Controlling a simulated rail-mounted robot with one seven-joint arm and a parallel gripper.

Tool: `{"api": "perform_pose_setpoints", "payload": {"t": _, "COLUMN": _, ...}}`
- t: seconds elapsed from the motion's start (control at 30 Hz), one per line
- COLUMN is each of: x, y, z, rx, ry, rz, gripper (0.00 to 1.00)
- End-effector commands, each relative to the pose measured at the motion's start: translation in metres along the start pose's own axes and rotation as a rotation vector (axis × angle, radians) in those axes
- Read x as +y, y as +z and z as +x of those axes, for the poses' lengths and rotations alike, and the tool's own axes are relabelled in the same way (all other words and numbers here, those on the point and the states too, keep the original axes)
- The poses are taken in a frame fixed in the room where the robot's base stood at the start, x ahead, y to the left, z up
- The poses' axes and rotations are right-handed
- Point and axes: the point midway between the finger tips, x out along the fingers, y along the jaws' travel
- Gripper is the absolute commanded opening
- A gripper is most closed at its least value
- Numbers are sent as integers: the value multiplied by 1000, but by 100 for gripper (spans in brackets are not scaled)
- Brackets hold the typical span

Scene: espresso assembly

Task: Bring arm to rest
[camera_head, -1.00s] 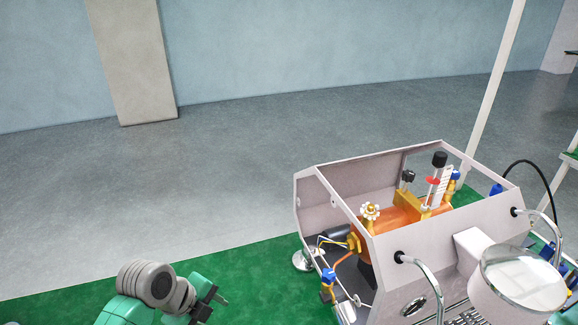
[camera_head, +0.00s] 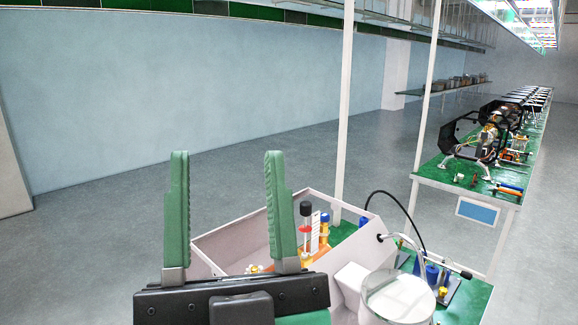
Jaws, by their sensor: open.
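My gripper (camera_head: 228,205) stands large in the foreground, left of centre, with its two green fingers pointing up. The fingers are wide apart and nothing is between them. Behind and to the right of it is the open-topped espresso machine housing (camera_head: 237,238), pale and box-like. The gripper's base and right finger hide part of the housing. Inside it I see a black-topped part (camera_head: 305,209) and blue-capped parts. I cannot tell how far the gripper is from the housing.
A round, shiny vessel (camera_head: 398,297) is at the housing's front right. A black hose (camera_head: 405,212) arches over the right side. A white post (camera_head: 347,120) rises behind. Further right, a green bench (camera_head: 455,178) carries several machines. Open floor lies at left and behind.

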Motion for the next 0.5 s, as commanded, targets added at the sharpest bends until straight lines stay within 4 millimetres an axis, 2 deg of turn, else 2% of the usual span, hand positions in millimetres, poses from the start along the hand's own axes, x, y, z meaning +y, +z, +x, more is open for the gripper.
{"api": "perform_pose_setpoints", "payload": {"t": 0.13, "x": 14, "y": 0, "z": -33, "rx": -212, "ry": 34, "rz": -177, "gripper": 48}}
{"api": "perform_pose_setpoints", "payload": {"t": 0.23, "x": 36, "y": -3, "z": -60, "rx": -336, "ry": 128, "rz": -259, "gripper": 48}}
{"api": "perform_pose_setpoints", "payload": {"t": 0.27, "x": 37, "y": -11, "z": -52, "rx": -351, "ry": 141, "rz": -262, "gripper": 48}}
{"api": "perform_pose_setpoints", "payload": {"t": 0.3, "x": 33, "y": -20, "z": -34, "rx": -347, "ry": 134, "rz": -255, "gripper": 48}}
{"api": "perform_pose_setpoints", "payload": {"t": 0.5, "x": 27, "y": -54, "z": 18, "rx": -346, "ry": 131, "rz": -250, "gripper": 48}}
